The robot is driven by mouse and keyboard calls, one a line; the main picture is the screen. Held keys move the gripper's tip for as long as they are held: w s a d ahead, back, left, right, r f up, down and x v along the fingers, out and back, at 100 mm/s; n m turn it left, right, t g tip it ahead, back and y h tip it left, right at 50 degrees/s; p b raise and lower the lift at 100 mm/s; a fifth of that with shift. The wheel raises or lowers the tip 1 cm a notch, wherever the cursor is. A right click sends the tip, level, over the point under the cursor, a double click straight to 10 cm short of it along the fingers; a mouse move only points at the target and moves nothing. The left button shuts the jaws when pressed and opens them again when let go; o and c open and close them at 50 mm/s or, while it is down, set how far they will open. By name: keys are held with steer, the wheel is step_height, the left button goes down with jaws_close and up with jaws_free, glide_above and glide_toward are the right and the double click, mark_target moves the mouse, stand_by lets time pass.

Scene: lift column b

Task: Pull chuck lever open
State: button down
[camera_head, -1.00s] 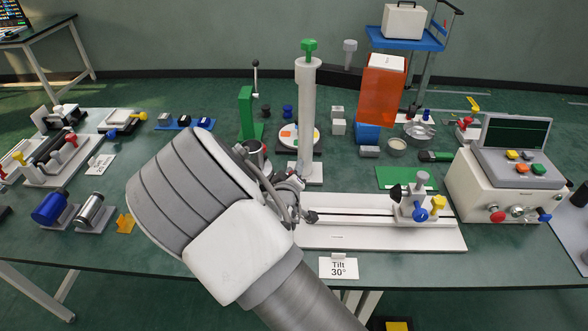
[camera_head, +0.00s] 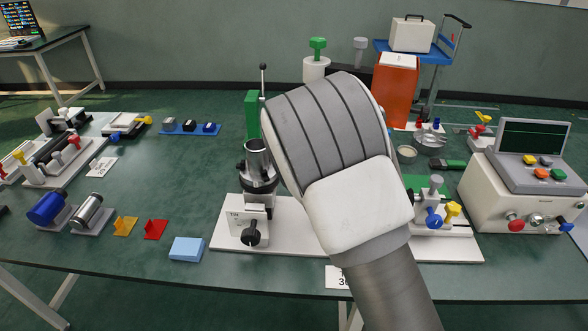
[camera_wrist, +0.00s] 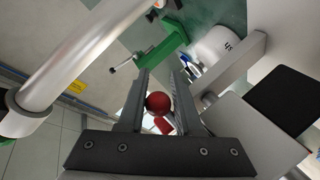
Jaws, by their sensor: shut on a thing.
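In the wrist view my gripper (camera_wrist: 160,78) has a red ball knob (camera_wrist: 157,103) between its two fingers and is shut on it. Another red piece (camera_wrist: 164,125) shows just below the knob, partly hidden by the fingers. I cannot tell how the knob joins a lever or how far that lever is turned. In the head view my wrist hides my gripper and the knob. A metal cylinder on a dark collar (camera_head: 258,165) stands just left of my wrist, above a white base (camera_head: 228,232) with a black knob (camera_head: 250,234). I cannot tell whether it is the chuck.
A green stand (camera_head: 252,115) with a thin lever is behind the cylinder. A white column with a green top (camera_head: 317,68) rises behind my wrist. A beige console (camera_head: 505,200) stands at right.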

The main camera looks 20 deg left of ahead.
steer(key=shift+w+a+r+n+y, duration=0.2)
steer(key=shift+w+r+n+y, duration=0.1)
steer(key=shift+w+r+y, duration=0.15)
steer(key=shift+a+r, duration=0.1)
steer(key=c, duration=0.7)
jaws_free()
steer(key=shift+o, duration=0.2)
steer(key=shift+s+g, duration=0.2)
steer(key=shift+g, duration=0.1)
steer(key=shift+a+f, duration=0.1)
steer(key=shift+f, duration=0.15)
steer(key=shift+s, duration=0.15)
steer(key=v, duration=1.7)
steer(key=shift+r, duration=0.1)
